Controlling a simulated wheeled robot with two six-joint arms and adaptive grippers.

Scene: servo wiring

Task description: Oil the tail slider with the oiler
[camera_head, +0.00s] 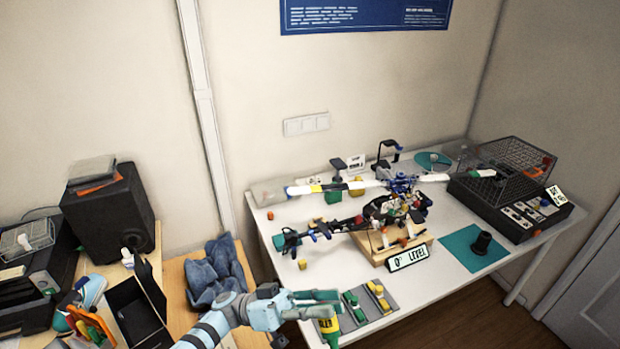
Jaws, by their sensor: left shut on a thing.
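A model helicopter (396,208) sits on a wooden stand (401,244) on the white table. Its tail boom (338,227) reaches left to the tail end (290,240). The tail slider is too small to pick out there. My right gripper is not in view.
A grey tray (369,303) with green and yellow pieces lies right of the oiler. A "0° LEVEL" sign (408,258) stands before the stand. A blue cloth (215,273) lies at left.

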